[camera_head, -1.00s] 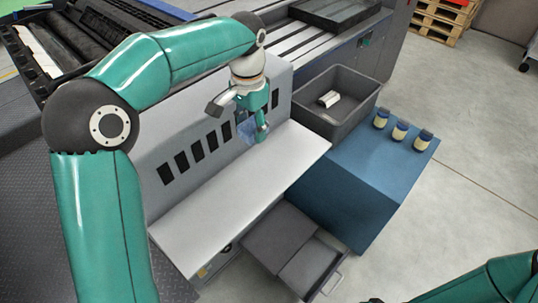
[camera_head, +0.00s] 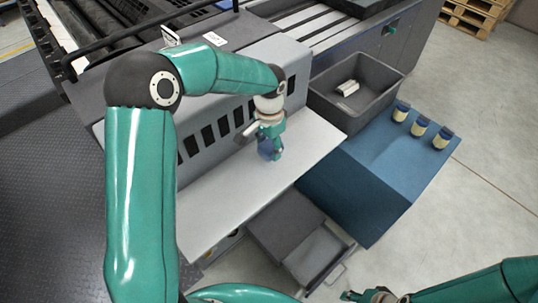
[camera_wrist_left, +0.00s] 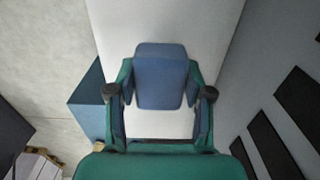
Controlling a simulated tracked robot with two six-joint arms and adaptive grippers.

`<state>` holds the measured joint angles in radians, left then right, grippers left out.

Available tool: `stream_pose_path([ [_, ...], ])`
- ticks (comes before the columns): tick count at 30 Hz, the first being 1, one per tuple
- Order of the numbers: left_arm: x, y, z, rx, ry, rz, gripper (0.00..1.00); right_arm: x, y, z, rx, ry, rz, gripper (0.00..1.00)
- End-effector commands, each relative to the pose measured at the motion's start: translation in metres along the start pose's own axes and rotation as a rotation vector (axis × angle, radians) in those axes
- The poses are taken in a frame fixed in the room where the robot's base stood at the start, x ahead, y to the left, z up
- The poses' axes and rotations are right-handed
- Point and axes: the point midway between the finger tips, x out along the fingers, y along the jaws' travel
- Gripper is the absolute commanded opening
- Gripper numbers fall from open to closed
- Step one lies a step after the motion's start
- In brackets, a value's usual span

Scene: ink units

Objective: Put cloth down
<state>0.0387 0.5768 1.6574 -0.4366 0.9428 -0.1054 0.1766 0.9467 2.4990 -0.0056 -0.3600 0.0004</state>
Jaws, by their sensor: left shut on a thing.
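The blue cloth (camera_head: 264,149) is a small folded pad between the fingers of my left gripper (camera_head: 271,155), over the pale shelf (camera_head: 240,188) of the grey machine. In the left wrist view the cloth (camera_wrist_left: 161,76) sits between both fingers of the gripper (camera_wrist_left: 160,95), with the pale shelf behind it. I cannot tell whether the cloth touches the shelf. My right gripper (camera_head: 366,297) is partly in view at the bottom edge, away from the shelf, and its opening is unclear.
A panel with dark slots (camera_head: 208,138) rises behind the shelf. To the right are a dark grey bin (camera_head: 326,112) holding a pale item (camera_head: 347,88) and a blue cabinet (camera_head: 350,185) with three jars (camera_head: 419,127) on top. An open drawer (camera_head: 318,255) sits below. Most of the shelf is clear.

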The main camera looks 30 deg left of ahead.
Motion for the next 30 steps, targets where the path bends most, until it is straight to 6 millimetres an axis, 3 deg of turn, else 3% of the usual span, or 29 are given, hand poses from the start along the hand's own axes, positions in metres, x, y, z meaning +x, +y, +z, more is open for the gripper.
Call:
stream_pose_path([
  [12,0.044,0.001,0.0,0.001,-0.002,0.001,0.13,-0.003,-0.001,0.0,0.0,0.0,0.0,0.39],
  [23,0.049,0.001,-0.001,0.003,0.001,0.0,0.13,0.0,0.0,0.0,0.0,0.0,0.0,0.39],
  [24,0.049,0.001,-0.002,0.003,0.001,0.0,0.52,0.0,0.0,0.0,0.0,0.0,0.0,0.39],
  [28,0.048,0.002,-0.002,0.003,0.001,0.0,0.74,-0.001,0.0,0.0,0.0,0.0,0.0,0.39],
  [30,0.048,0.002,-0.002,0.003,0.001,0.0,0.76,-0.001,0.0,0.0,0.0,0.0,0.0,0.39],
])
